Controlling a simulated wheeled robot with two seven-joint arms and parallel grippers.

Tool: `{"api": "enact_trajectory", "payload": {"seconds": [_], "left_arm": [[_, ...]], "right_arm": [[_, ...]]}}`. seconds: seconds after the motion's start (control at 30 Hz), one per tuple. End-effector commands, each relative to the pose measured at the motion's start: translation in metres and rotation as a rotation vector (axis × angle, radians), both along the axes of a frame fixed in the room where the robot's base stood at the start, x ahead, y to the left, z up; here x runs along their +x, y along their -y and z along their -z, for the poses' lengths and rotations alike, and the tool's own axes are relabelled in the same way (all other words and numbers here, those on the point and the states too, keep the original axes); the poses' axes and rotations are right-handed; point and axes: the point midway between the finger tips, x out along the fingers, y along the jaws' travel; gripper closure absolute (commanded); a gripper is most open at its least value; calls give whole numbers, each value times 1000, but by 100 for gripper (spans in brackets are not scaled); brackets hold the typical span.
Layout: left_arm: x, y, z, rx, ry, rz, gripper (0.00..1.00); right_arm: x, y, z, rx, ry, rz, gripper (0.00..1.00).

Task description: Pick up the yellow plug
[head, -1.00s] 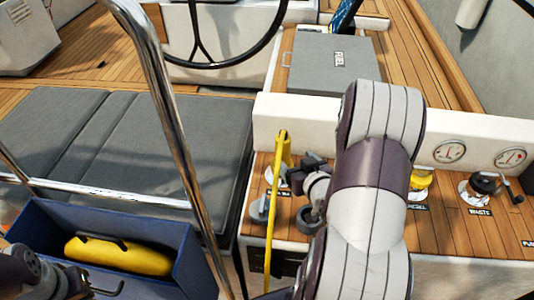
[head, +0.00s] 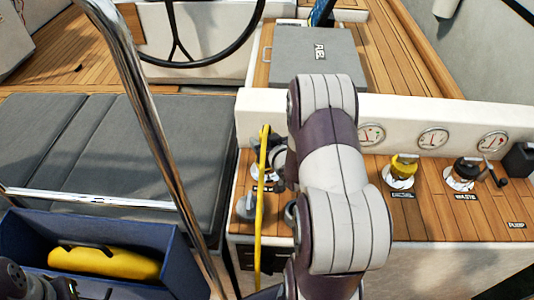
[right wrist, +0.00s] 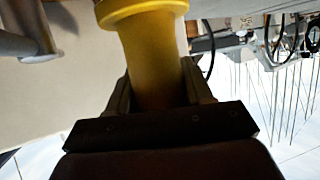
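The yellow plug (right wrist: 155,60) fills the middle of the right wrist view, with a wide collar towards the top edge. My right gripper (right wrist: 158,90) has a finger on each side of its body and looks shut on it. My right arm hides part of the gripper there. Only part of my left arm shows at the lower left corner; its fingertips are out of view.
A yellow-topped diesel fitting (head: 404,167) and a black waste fitting (head: 467,170) stand on the wooden counter (head: 440,215), right of my arm. A chrome rail (head: 150,115) rises at left. A blue box (head: 170,262) holds a yellow item (head: 105,262). Grey cushions (head: 110,145) lie behind.

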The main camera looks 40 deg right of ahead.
Motion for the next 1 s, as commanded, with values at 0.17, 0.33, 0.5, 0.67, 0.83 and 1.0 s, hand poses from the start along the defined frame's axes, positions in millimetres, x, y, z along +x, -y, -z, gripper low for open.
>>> {"api": "enact_trajectory", "payload": {"seconds": [0.17,0.33,0.5,0.67,0.83,1.0], "left_arm": [[0,0,0,0,0,0,100],[0,0,-1,0,0,0,100],[0,0,-5,0,0,0,100],[0,0,-10,0,0,0,100],[0,0,-17,0,0,0,100],[0,0,-24,0,0,0,100]], "right_arm": [[0,0,0,0,1,0,93],[0,0,-2,0,1,0,93],[0,0,-22,-3,3,0,93],[-9,7,-49,-2,2,6,93],[-44,29,-74,-3,1,9,93],[-78,50,-98,-1,2,7,93]]}}
